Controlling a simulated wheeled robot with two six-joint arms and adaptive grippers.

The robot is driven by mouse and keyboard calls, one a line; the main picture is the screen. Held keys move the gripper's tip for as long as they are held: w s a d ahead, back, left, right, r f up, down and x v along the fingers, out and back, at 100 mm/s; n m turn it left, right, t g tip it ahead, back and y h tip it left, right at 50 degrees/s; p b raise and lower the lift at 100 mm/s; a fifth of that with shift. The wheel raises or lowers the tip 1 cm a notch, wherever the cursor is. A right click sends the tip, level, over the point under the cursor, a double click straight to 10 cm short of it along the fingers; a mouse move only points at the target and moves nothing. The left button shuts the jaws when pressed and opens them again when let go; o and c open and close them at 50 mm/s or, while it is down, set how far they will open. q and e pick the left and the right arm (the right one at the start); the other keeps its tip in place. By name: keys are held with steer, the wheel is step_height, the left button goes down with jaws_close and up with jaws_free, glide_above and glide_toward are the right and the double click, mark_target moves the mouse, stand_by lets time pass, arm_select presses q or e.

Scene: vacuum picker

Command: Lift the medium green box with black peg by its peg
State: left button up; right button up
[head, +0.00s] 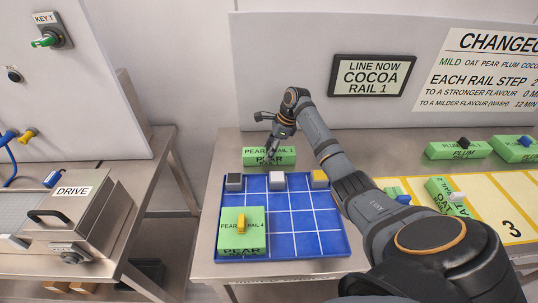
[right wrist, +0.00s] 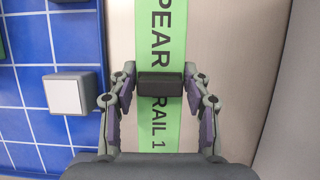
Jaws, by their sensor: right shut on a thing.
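The green box (head: 283,153) labelled PEAR RAIL 1 is at the table's back edge, behind the blue tray. In the right wrist view the green box (right wrist: 158,28) runs as an upright strip with its black peg (right wrist: 160,84) on top. My right gripper (right wrist: 160,76) has a finger on each side of that peg and is shut on it. In the head view my right gripper (head: 270,150) hides the peg. I cannot tell whether the box is clear of the table. My left gripper is not in view.
The blue tray (head: 300,221) holds a green PEAR RAIL 4 box (head: 232,218) with a yellow peg and several small blocks along its back row. More green boxes stand on the right, including a PLUM box (head: 445,151) with a black peg. A DRIVE machine (head: 75,217) is at left.

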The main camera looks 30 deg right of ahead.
steer(key=shift+w+r, duration=0.1)
steer(key=shift+r, duration=0.5)
steer(key=s+d+r+b, duration=0.3)
steer(key=s+r+b, duration=0.2)
steer(key=s+r, duration=0.7)
steer(key=shift+s+d+b, duration=0.3)
steer(key=shift+s+d, duration=0.1)
steer(key=shift+s, duration=0.4)
